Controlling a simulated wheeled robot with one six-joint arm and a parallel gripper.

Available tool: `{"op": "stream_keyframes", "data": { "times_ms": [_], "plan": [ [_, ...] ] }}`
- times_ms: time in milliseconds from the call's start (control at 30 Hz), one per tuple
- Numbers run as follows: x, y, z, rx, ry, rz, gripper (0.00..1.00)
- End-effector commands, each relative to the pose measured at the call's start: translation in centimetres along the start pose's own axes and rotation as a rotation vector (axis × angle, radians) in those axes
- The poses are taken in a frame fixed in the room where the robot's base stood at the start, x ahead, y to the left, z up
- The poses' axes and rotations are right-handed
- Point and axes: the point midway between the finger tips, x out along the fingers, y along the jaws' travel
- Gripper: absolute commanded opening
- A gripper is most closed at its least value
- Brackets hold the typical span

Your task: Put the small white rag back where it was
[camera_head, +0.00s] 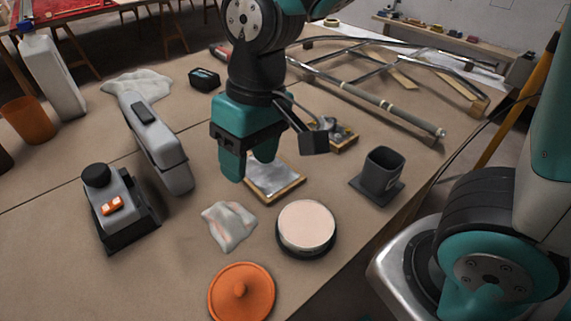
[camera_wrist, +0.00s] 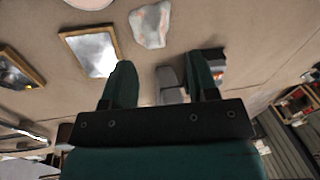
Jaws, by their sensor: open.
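A small white rag (camera_head: 229,225) with faint reddish stains lies crumpled on the brown table, left of a round pink-topped tin (camera_head: 306,227). It also shows at the top of the wrist view (camera_wrist: 150,25). A larger white cloth (camera_head: 137,86) lies spread farther back at the left. My gripper (camera_head: 250,170) points down above the table, behind the small rag and apart from it. Its two teal fingers are open and empty in the wrist view (camera_wrist: 160,75).
A wood-framed tray (camera_head: 290,191) with a silvery sheet lies below my gripper. An orange lid (camera_head: 241,292) is in front of the rag. A dark square cup (camera_head: 381,169) stands right.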

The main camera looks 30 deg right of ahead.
Motion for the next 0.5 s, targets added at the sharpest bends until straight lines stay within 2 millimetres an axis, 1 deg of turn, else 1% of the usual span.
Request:
{"op": "stream_keyframes", "data": {
  "times_ms": [33, 100, 200, 333, 500],
  "plan": [
    [-1.3, 0.0, 1.8, -0.037, 0.025, -0.033, 0.54],
    [-2.4, -0.5, 4.1, -0.101, 0.049, -0.075, 0.54],
    [-3.4, -1.1, 6.5, -0.172, 0.078, -0.115, 0.54],
    [-3.8, -1.6, 8.0, -0.220, 0.095, -0.138, 0.54],
    [-3.8, -1.6, 8.2, -0.227, 0.095, -0.141, 0.54]
  ]
}}
